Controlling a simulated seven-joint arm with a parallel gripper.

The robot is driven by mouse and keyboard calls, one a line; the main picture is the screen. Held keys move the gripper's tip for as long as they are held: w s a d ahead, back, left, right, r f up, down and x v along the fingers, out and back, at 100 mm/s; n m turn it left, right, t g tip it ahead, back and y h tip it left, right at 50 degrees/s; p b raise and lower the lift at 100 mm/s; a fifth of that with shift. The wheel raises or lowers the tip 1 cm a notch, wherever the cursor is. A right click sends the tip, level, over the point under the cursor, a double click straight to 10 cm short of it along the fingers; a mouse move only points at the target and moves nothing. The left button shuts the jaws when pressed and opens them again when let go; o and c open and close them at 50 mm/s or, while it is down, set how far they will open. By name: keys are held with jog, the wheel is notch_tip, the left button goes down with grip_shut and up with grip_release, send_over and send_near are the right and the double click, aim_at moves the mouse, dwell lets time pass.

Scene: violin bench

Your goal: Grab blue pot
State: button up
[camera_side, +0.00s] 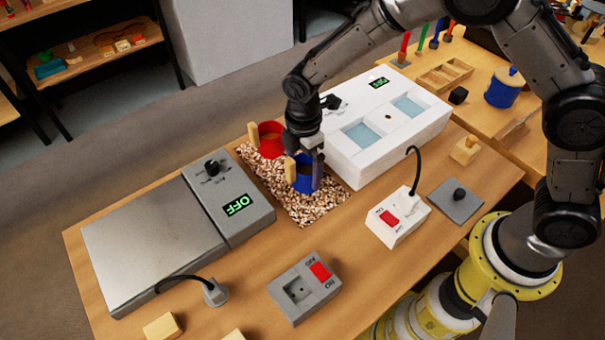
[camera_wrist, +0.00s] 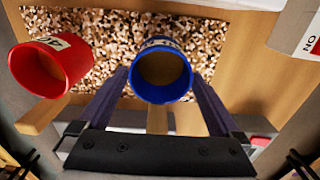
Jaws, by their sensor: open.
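The blue pot (camera_wrist: 162,73) stands upright on a bed of wood chips (camera_side: 308,212), with brown contents inside. In the wrist view, it sits between the two open fingers of my gripper (camera_wrist: 165,88), near their tips, with its wooden handle pointing toward the gripper palm. I cannot tell whether either finger touches it. In the side view, the blue pot (camera_side: 305,182) is partly hidden behind my gripper (camera_side: 304,160), which reaches down over it. The red pot (camera_side: 268,138) stands just behind it on the chips, and in the wrist view the red pot (camera_wrist: 50,66) is to the left.
A grey hotplate unit (camera_side: 155,240) reading OFF lies left of the chips. A white bath unit (camera_side: 385,125) stands close on the right. A white switch box (camera_side: 397,218) with a cord and a grey switch box (camera_side: 304,287) are nearer the front. Bare bench lies between them.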

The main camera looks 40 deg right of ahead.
jog(key=shift+r, duration=0.1)
jog(key=c, duration=1.3)
jog(key=shift+o, duration=0.2)
